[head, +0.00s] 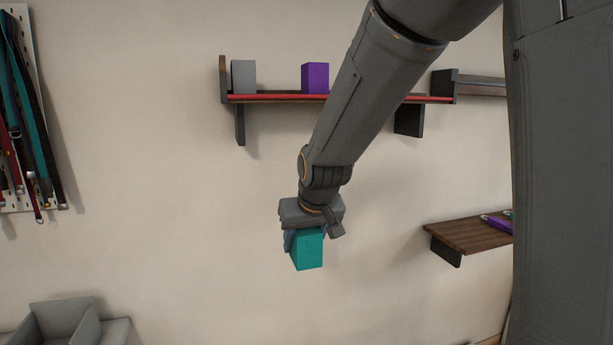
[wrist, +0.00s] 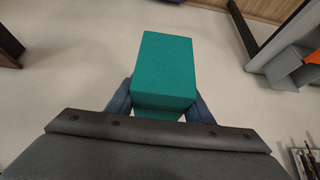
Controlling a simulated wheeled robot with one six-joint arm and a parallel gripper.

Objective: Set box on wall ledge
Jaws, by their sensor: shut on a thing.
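A teal box (head: 308,250) hangs in my gripper (head: 307,231), in front of the bare wall and below the upper wall ledge (head: 275,98). The wrist view shows the teal box (wrist: 163,65) between the two blue-grey fingers of my gripper (wrist: 158,100), which are shut on its sides. The upper ledge has a red front strip and a raised end at its left. A grey box (head: 243,77) and a purple box (head: 315,78) stand on it, apart from each other. My arm hides part of the ledge to the right of the purple box.
A lower wooden shelf (head: 465,236) at the right bears a purple item (head: 496,223). Straps (head: 22,110) hang on a white panel at the left. A grey bin (head: 65,322) stands at the lower left. The wall between is clear.

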